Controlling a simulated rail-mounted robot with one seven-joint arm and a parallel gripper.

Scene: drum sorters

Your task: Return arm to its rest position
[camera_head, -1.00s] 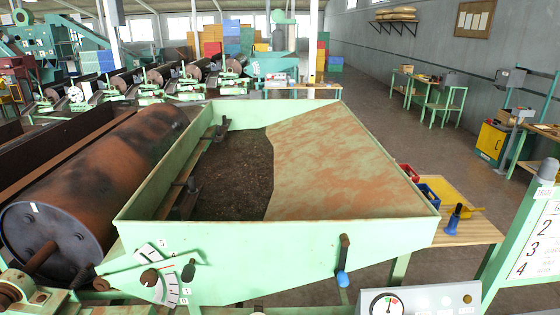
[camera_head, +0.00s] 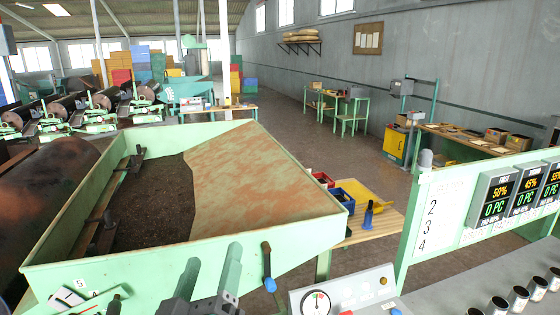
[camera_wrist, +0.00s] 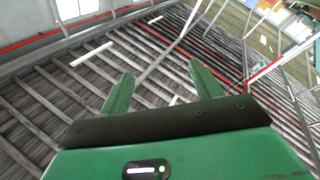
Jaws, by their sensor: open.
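My gripper (camera_wrist: 160,92) shows in the wrist view as two green fingers spread apart with nothing between them. Behind the fingers that view shows the slatted roof and a red pipe, so the wrist camera faces upward. The hopper holds dark granular material (camera_head: 160,203) beside a worn, reddish sloping plate (camera_head: 255,180).
A control panel with a gauge (camera_head: 316,302) stands at the bottom centre. A display board (camera_head: 440,215) with lit readouts stands at the right. A wooden side table (camera_head: 385,222) holds red and blue bins. A rusty drum (camera_head: 50,190) lies left. The floor aisle behind is clear.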

